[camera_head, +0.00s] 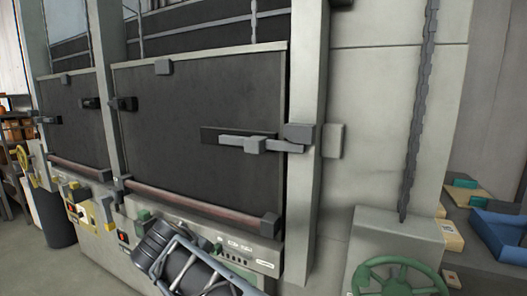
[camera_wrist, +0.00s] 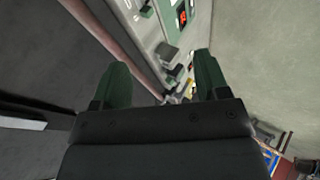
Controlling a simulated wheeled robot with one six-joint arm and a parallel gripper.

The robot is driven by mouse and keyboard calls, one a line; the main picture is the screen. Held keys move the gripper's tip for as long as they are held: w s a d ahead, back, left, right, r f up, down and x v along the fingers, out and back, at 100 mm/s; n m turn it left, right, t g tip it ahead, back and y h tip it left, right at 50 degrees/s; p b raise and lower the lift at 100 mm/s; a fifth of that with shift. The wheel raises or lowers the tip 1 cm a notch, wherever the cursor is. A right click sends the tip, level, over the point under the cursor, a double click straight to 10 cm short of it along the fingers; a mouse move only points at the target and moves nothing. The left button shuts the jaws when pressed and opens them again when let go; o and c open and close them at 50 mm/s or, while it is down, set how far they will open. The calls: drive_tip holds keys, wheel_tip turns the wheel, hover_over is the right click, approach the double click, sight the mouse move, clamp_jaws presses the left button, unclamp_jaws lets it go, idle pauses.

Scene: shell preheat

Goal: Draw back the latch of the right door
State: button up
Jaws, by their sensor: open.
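The right door (camera_head: 190,110) is a large dark panel in a pale frame, and it looks closed. Its latch (camera_head: 255,145) is a grey bar with a square knob, lying across a dark plate at the door's right side. The bar's right end reaches the grey keeper block (camera_head: 299,133) on the frame post. In the wrist view my gripper (camera_wrist: 163,82) has two green fingers spread apart with nothing between them. Part of my arm shows low in the head view, below the latch.
A reddish bar (camera_head: 195,203) runs along the door's lower edge, above a control panel (camera_head: 240,250). A second dark door (camera_head: 75,120) is at left. A hanging chain (camera_head: 418,110), a green handwheel (camera_head: 395,280) and a blue bin (camera_head: 500,235) are at right.

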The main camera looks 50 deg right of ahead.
drive_tip(key=w+d+r+h, duration=0.2)
drive_tip(key=d+r+h, duration=0.35)
drive_tip(key=r, duration=0.35)
drive_tip(key=h+b, duration=0.2)
drive_tip(key=h, duration=0.3)
approach(251, 146)
drive_tip(key=shift+g, duration=0.3)
drive_tip(key=p+x, duration=0.3)
drive_tip(key=x, duration=0.6)
drive_tip(key=shift+w+d, duration=0.25)
drive_tip(key=shift+d, duration=0.05)
drive_tip(key=shift+p+x, duration=0.35)
drive_tip(key=shift+x, duration=0.6)
clamp_jaws()
drive_tip(key=w, duration=0.2)
drive_tip(key=w+a, duration=0.1)
drive_tip(key=w, duration=0.3)
drive_tip(key=shift+w+a, duration=0.25)
drive_tip(key=shift+a, duration=0.1)
